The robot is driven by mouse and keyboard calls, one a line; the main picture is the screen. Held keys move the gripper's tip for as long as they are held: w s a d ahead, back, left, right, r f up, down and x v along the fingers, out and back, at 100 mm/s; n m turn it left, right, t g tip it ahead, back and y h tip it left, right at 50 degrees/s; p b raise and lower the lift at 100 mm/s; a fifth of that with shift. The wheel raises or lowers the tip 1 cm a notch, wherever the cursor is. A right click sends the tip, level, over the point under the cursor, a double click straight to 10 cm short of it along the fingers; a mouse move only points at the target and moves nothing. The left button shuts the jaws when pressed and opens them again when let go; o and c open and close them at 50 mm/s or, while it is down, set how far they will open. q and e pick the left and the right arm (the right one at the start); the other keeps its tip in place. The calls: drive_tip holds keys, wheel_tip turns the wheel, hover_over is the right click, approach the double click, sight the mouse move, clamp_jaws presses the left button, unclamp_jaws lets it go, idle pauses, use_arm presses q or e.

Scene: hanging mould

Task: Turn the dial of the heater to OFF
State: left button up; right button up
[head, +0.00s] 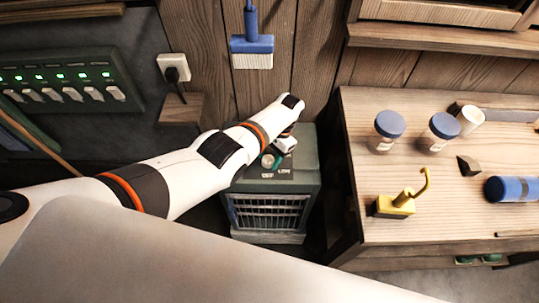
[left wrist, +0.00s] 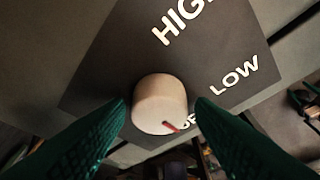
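The heater (head: 268,212) is a dark green-grey box with a front grille, standing on the floor between the wall and the wooden bench. My left gripper (head: 272,158) is over its top in the head view, and the arm hides part of the panel. In the left wrist view the dial (left wrist: 160,98) is a pale round knob between the green fingers of my left gripper (left wrist: 162,106). The fingers are open, one on each side, with small gaps to the knob. The red mark on the dial points down and right, by the partly hidden OFF label (left wrist: 188,122). LOW and HIGH show above it.
The wooden bench (head: 388,228) at right holds blue-lidded jars (head: 389,128), a yellow hooked tool (head: 405,200) and a blue cylinder (head: 512,189). A blue brush (head: 252,50) hangs on the wall. A switch panel (head: 70,84) and a plugged outlet (head: 174,69) are at left.

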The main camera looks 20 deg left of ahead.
use_arm(q)
drive_tip(key=shift+o, duration=0.6)
drive_tip(key=shift+r, duration=0.1)
drive_tip(key=shift+w+r, duration=0.15)
drive_tip(key=shift+r, duration=0.1)
drive_tip(key=v, duration=1.1)
drive_tip(key=shift+p, duration=0.35)
drive_tip(key=shift+d+r, duration=0.1)
